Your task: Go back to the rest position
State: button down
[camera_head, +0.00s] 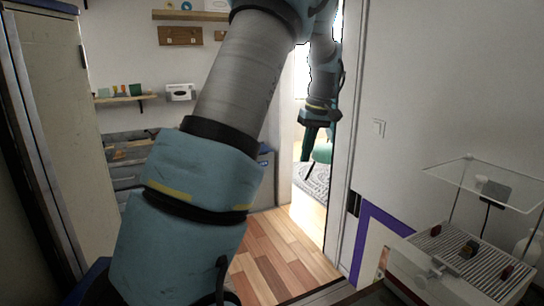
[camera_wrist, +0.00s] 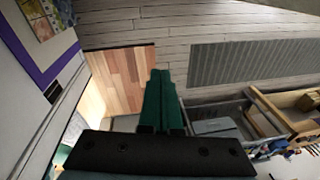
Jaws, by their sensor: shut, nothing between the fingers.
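My arm rises across the middle of the head view and bends over at the top. My gripper (camera_head: 310,146) hangs at the arm's end in front of the bright doorway, clear of any surface. In the wrist view my gripper's green fingers (camera_wrist: 160,85) lie side by side, closed together, with nothing held between them.
A doorway (camera_head: 318,185) opens at the centre, with a round rug (camera_head: 313,182) beyond it. A white slatted unit with a clear cover (camera_head: 480,262) stands at the right. A tall cabinet (camera_head: 62,130) stands at the left. Wooden floor (camera_head: 280,260) is open between them.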

jog(key=s+a+f+m+h, duration=0.1)
jog(key=s+a+f, duration=0.3)
jog(key=s+a, duration=0.4)
jog(key=s+a+f+m+h, duration=0.1)
jog(key=s+a+f+m, duration=0.2)
jog(key=s+a, duration=0.5)
jog(key=s+f, duration=0.1)
jog(key=s, duration=0.4)
jog(key=shift+a+f+m+t, duration=0.2)
jog(key=shift+f+m+t, duration=0.1)
jog(key=shift+f+t, duration=0.1)
